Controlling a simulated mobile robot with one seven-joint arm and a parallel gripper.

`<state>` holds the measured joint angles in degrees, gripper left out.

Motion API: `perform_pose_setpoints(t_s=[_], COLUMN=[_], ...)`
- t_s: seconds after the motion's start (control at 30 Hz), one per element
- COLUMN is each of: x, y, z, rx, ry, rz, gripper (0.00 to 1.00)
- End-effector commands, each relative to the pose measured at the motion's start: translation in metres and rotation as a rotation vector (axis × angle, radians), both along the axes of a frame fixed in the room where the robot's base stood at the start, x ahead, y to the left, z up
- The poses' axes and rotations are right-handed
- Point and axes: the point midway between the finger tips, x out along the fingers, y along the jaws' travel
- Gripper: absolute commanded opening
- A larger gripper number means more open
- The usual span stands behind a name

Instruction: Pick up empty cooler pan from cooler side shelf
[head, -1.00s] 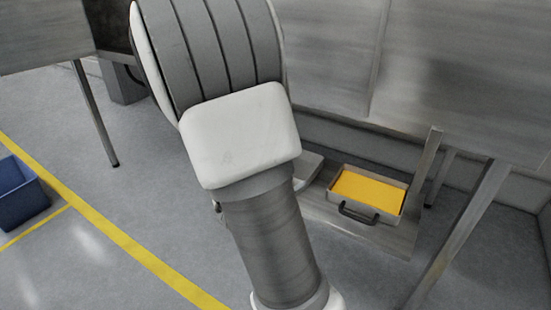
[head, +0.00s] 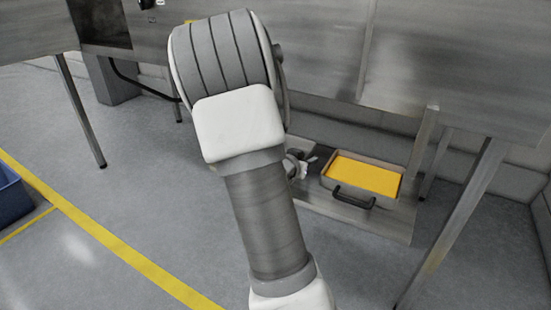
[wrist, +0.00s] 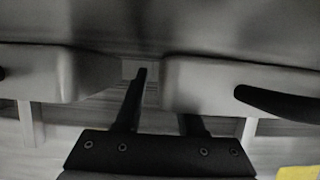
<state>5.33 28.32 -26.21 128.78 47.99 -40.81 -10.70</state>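A pan with yellow contents (head: 363,177) and a black handle sits on a low side shelf (head: 390,222) at the right in the head view. Just left of it, small grey and dark parts (head: 298,166) show past my arm; I cannot tell whether they are my gripper or an empty pan. In the wrist view, a grey box-like body (wrist: 225,92) with a black handle is at the right, and another grey body (wrist: 40,72) is at the left. My gripper (wrist: 165,95) has its dark fingers apart. The right finger's upper part is hidden by the right body.
The shelf has an upright post (head: 424,140) at its right. Metal legs (head: 455,220) stand nearby. A blue bin (head: 10,195) and yellow floor lines (head: 120,250) are at the left. The floor between is clear. A large metal cabinet (head: 330,60) stands behind.

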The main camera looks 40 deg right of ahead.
Motion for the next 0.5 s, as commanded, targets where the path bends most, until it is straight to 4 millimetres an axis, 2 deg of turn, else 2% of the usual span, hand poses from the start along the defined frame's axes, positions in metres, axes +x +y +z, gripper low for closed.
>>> perform_pose_setpoints(t_s=[0.2,0.27,0.43,0.5], x=[0.0007,0.0006,0.0006,0.0006], y=[-0.0011,-0.0010,-0.0008,-0.0008], z=[0.0001,0.0002,0.0002,0.0002], rx=[0.000,0.000,0.000,0.000], ry=[0.000,0.000,0.000,0.000], rz=[0.000,0.000,0.001,0.001], gripper=[0.39,0.30,0.00,0.00])
